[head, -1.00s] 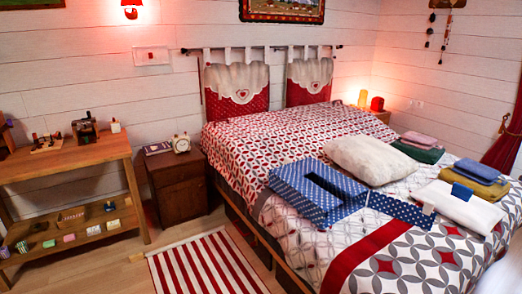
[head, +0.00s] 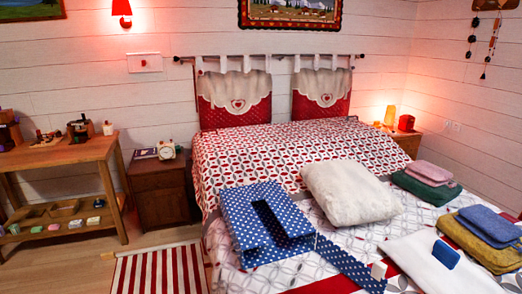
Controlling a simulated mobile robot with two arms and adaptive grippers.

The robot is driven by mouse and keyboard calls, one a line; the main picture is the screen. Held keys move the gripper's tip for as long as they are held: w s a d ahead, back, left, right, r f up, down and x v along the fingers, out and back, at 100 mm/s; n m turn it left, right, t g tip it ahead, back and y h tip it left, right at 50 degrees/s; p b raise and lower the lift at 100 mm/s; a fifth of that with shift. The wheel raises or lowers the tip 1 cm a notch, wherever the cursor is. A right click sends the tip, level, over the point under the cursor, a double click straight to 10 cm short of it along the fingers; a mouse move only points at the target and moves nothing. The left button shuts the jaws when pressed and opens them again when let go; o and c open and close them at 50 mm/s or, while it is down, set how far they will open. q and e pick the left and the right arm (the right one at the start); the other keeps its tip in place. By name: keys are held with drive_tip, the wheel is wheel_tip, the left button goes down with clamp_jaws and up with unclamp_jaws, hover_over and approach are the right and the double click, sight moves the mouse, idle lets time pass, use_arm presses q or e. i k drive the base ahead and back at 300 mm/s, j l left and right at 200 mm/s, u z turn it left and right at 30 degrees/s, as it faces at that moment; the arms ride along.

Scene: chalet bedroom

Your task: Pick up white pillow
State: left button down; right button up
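The white pillow (head: 350,191) lies on the bed, a little right of the middle of the head view. It is plump and off-white, and it rests flat on the patterned cover. A blue box with white dots (head: 240,229) sits close to its left. A flat white folded cloth (head: 421,265) lies in front of it to the right. Neither of my grippers shows in the head view.
The bed (head: 252,161) fills the middle and right. Folded pink and green cloths (head: 428,183) and a yellow and blue stack (head: 484,235) lie right of the pillow. A nightstand (head: 161,197) and a wooden shelf table (head: 62,157) stand left. A striped rug (head: 160,270) covers floor beside the bed.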

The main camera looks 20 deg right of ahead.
sight(433, 264)
drive_tip(key=l, duration=0.8)
drive_tip(key=k+l, duration=0.15)
drive_tip(key=l, duration=1.5)
drive_tip(key=k+l, duration=0.15)
drive_tip(key=l, duration=0.65)
